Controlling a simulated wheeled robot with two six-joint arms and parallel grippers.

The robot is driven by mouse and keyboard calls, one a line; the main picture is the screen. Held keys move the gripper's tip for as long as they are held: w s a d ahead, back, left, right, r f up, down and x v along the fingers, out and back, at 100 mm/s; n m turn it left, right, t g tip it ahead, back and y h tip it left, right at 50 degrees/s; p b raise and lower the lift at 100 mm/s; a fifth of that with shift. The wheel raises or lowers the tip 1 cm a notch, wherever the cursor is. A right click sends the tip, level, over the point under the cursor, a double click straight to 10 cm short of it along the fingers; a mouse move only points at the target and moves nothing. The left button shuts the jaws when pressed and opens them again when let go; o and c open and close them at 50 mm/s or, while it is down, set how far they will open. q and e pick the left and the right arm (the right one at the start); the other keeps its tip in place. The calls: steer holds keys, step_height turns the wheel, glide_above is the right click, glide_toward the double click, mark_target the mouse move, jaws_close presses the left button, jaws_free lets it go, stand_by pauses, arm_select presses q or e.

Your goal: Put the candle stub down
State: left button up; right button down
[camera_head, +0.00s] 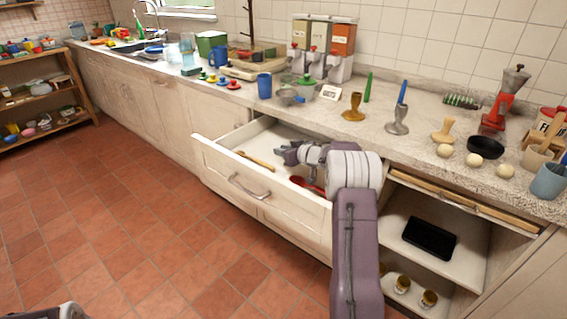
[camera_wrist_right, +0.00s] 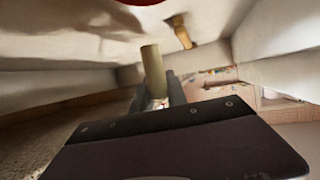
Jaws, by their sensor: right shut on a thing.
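The candle stub (camera_wrist_right: 153,70) is a short, cream-coloured cylinder. In the right wrist view it stands out from between the dark fingers of my right gripper, which is shut on it. In the head view my right gripper (camera_head: 284,156) is inside the open drawer (camera_head: 262,188), and I cannot make out the stub there. Whether the stub touches the drawer floor cannot be told. Only a small piece of my left arm shows at the bottom left corner of the head view.
A wooden utensil (camera_head: 257,160) lies left of the gripper in the drawer and a red spoon (camera_head: 307,186) lies right of it. On the counter (camera_head: 330,108) stand a brown candlestick (camera_head: 353,108), a green candle (camera_head: 367,87) and a grey holder (camera_head: 398,122) with a blue candle (camera_head: 402,92).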

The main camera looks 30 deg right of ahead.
mark_target(282, 169)
step_height(282, 169, down, 4)
steer(key=shift+r+b, duration=0.1)
steer(key=shift+b, duration=0.85)
steer(key=shift+w, duration=0.1)
steer(key=shift+r, duration=0.1)
steer(key=c, duration=1.3)
jaws_free()
